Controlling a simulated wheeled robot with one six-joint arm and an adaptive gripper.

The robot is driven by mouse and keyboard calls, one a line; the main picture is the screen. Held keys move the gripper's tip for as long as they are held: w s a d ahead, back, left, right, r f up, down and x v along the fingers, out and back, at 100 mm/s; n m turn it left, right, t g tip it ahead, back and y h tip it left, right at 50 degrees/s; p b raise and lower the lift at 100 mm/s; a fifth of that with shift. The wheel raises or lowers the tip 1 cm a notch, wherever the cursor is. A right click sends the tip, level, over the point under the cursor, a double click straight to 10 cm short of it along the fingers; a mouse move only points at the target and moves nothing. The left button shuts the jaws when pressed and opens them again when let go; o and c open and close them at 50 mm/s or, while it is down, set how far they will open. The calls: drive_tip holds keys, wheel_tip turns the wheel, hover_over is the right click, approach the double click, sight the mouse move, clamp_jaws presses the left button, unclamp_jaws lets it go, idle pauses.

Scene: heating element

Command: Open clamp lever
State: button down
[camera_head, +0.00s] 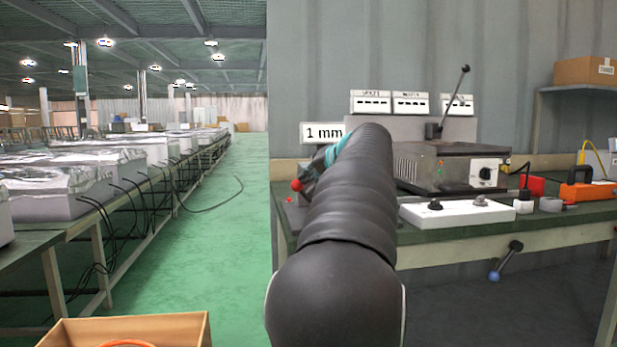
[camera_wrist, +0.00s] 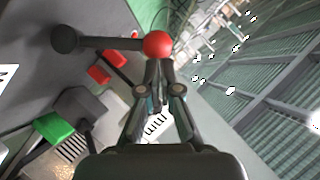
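The clamp lever shows in the wrist view as a grey rod (camera_wrist: 110,43) with a red ball knob (camera_wrist: 158,44) at its right end and a dark round end (camera_wrist: 65,40) at its left. The red ball (camera_head: 297,185) also shows in the head view, just left of my arm. My gripper (camera_wrist: 160,70) comes up from below in the wrist view. Its two fingers lean together and their tips are close to each other at the ball's lower edge. The ball hides the tip ends, so I cannot tell whether they hold it. My arm hides most of the gripper in the head view.
A heating device (camera_head: 450,168) with a raised black-knobbed lever (camera_head: 451,100) stands on the workbench (camera_head: 445,238). A white switch box (camera_head: 457,211) is in front of it. A blue-ended handle (camera_head: 506,262) sticks out below the bench edge. A cardboard box (camera_head: 180,328) is at lower left.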

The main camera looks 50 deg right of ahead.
drive_tip(key=d+r+p+v, duration=0.2)
drive_tip(key=v, duration=1.1)
drive_tip(key=shift+w, duration=0.2)
